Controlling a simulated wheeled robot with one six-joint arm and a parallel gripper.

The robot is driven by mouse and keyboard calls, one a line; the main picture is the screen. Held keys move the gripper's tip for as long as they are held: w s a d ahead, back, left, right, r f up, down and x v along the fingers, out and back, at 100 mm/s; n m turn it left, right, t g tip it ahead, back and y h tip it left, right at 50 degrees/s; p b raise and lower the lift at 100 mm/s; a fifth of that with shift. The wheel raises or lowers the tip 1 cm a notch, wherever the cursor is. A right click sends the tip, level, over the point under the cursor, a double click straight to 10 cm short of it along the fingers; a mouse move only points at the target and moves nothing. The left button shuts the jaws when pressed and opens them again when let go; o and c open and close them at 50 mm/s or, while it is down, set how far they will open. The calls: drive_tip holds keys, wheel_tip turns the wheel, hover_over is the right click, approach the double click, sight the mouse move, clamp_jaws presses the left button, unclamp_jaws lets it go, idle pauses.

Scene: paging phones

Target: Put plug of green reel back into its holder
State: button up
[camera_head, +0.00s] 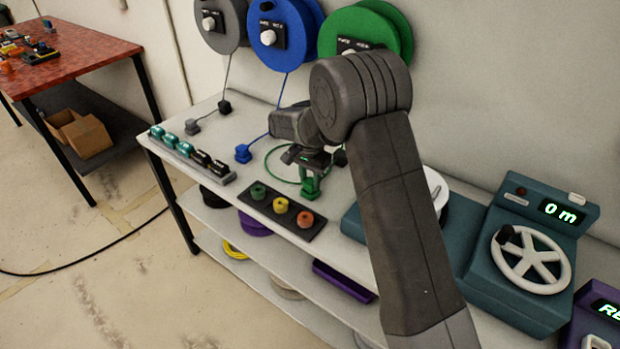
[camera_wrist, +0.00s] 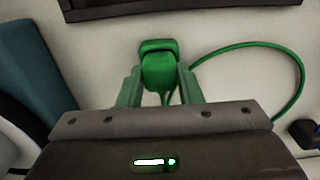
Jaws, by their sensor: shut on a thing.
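The green reel (camera_head: 366,32) is on the wall, partly hidden behind my arm. Its green plug (camera_head: 310,187) is in my gripper (camera_head: 308,172), which is shut on it at the shelf top, behind the dark tray. I cannot tell whether the plug touches the surface. In the wrist view the green plug (camera_wrist: 158,68) sits between the green fingers of my gripper (camera_wrist: 159,85), with its green cable (camera_wrist: 285,62) curving to the right. A dark holder block (camera_head: 341,156) shows just behind my gripper, mostly hidden; I cannot tell for certain that it is the green reel's.
A blue plug (camera_head: 243,153) and a grey plug (camera_head: 192,127) lie to the left on the white shelf top (camera_head: 208,133). A dark tray (camera_head: 258,207) with several coloured knobs stands in front. A teal winder (camera_head: 517,262) with a white wheel is at right.

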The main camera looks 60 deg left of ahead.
drive_tip(key=o, duration=1.4)
drive_tip(key=shift+r, duration=0.1)
wheel_tip(320, 180, up, 9)
drive_tip(key=p, duration=0.5)
drive_tip(key=shift+f, duration=0.2)
wheel_tip(320, 180, down, 9)
drive_tip(key=b, duration=0.5)
drive_tip(key=shift+r, duration=0.2)
drive_tip(key=shift+r, duration=0.1)
